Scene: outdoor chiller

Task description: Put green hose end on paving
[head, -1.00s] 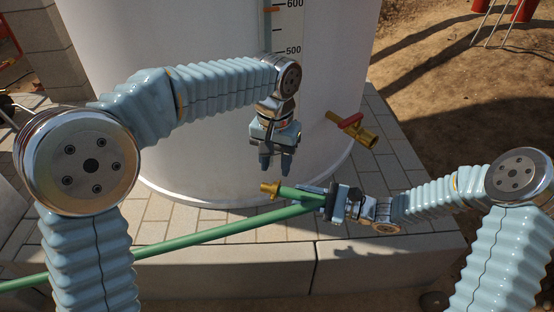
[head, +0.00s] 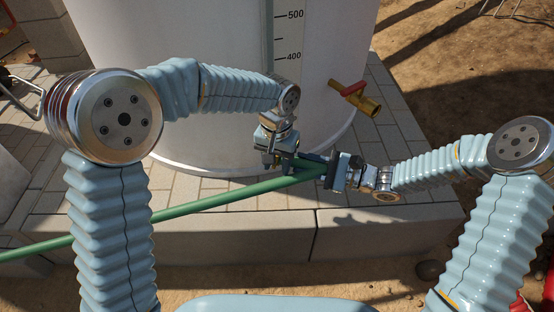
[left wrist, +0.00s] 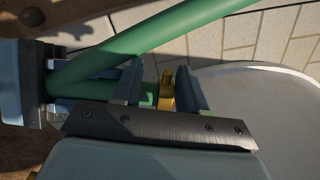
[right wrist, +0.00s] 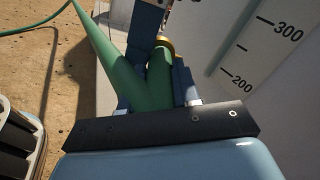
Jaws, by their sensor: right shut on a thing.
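The green hose (head: 215,201) runs from the left edge across the front of the paving (head: 404,128) and doubles back at my right gripper (head: 322,172). That gripper is shut on the hose near its end, above the paving; the held part also shows in the right wrist view (right wrist: 159,82). The hose end has a brass fitting (left wrist: 167,90). My left gripper (head: 276,164) is at this end. In the left wrist view, its fingers (left wrist: 160,88) stand apart on either side of the fitting. In the head view, the left gripper hides the fitting.
A large white tank (head: 200,70) with a level scale stands on the paving behind the grippers. A brass tap with a red handle (head: 354,90) sticks out at its right. The paving ends in a raised front edge (head: 380,235), with sandy ground beyond.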

